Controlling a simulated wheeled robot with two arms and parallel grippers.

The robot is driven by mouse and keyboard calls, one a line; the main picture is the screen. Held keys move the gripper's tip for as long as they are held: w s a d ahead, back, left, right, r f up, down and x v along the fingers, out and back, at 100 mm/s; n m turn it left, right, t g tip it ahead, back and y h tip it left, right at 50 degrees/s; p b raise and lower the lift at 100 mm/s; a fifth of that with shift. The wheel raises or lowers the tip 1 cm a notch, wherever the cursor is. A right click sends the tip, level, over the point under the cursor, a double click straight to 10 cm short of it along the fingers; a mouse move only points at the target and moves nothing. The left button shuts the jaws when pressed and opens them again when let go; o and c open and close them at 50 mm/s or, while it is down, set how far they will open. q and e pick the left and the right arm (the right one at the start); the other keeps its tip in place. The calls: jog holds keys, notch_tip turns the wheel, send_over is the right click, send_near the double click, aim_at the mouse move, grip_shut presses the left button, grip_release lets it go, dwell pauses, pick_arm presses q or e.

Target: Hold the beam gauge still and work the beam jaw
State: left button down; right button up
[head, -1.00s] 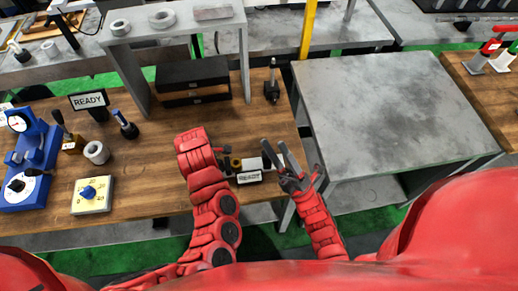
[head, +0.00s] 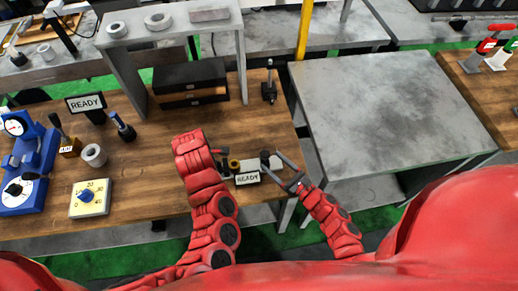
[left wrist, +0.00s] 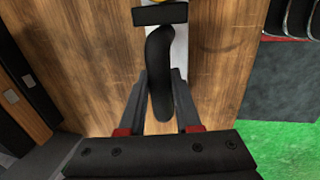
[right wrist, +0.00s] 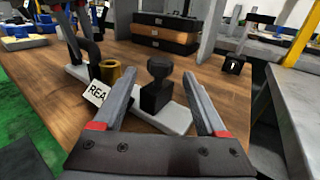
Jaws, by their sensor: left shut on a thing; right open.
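The beam gauge has a pale flat base (right wrist: 172,116) on the wooden bench, with a brass cylinder (right wrist: 110,72), a black curved handle (left wrist: 160,75) and a black knobbed block, the beam jaw (right wrist: 157,92). A small READY sign (head: 247,179) stands at its front. My left gripper (left wrist: 160,80) is shut on the curved handle; my red forearm mostly hides it in the head view. My right gripper (right wrist: 158,80) is open at the gauge's right end, its fingers on either side of the knobbed block in the right wrist view. Contact with the block cannot be told.
A blue dial device (head: 32,165), a yellow dial box (head: 90,198) and a grey ring (head: 94,155) sit on the bench's left. Black drawers (head: 192,82) stand behind. A bare grey table (head: 385,110) is at right, past the bench edge.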

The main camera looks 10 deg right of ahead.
aim_at(261, 152)
jog(key=x, duration=0.7)
jog(key=shift+w+a, duration=0.2)
jog(key=shift+w, duration=0.05)
jog(key=c, duration=1)
jog(key=a, duration=0.4)
jog(key=shift+a, duration=0.25)
jog(key=o, duration=1)
jog(key=shift+d, duration=0.1)
jog(key=v, duration=1.2)
